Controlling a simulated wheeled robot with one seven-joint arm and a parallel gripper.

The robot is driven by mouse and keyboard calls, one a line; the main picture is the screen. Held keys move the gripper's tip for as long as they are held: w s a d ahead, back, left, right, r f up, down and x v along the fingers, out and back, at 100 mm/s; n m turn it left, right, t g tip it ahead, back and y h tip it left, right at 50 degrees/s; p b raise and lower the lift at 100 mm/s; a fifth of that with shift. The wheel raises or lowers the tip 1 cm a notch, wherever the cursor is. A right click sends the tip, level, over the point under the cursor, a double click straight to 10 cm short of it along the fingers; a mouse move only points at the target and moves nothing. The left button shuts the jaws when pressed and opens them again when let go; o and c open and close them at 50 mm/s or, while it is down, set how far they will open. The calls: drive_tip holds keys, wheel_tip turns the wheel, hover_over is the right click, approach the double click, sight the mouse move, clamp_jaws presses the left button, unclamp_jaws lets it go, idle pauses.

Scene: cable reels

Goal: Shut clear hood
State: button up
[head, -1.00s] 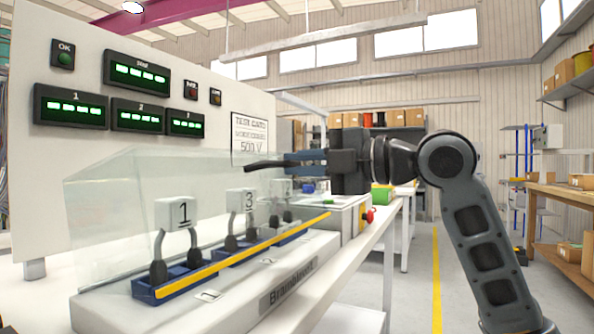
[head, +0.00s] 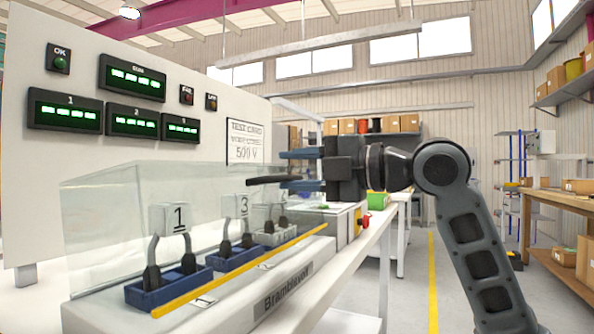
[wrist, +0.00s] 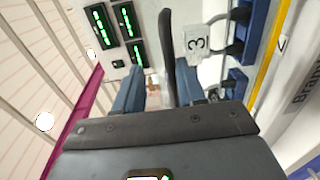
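The clear hood (head: 105,215) is a see-through box around the plugs at the left in the head view. How far it stands open is hard to tell through its clear walls. A black bar (head: 268,181), seemingly its handle, sticks out near its upper right. In the wrist view the bar (wrist: 168,50) runs up between the fingers, closer to the right one. My gripper (head: 299,169) is open, with its blue fingers one above the other at the bar. The fingers also show in the wrist view (wrist: 159,88), spread apart. Contact with the bar cannot be told.
Numbered plugs, 1 (head: 178,218) and 3 (head: 243,206), sit in blue sockets behind a yellow strip (head: 245,268). A white panel with green displays (head: 132,78) stands behind. A red button (head: 365,220) and a green box (head: 378,201) are to the right. The aisle is clear.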

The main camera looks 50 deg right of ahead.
drive_tip(key=v, duration=0.7)
drive_tip(key=shift+s+p, duration=0.35)
drive_tip(key=shift+d, duration=0.15)
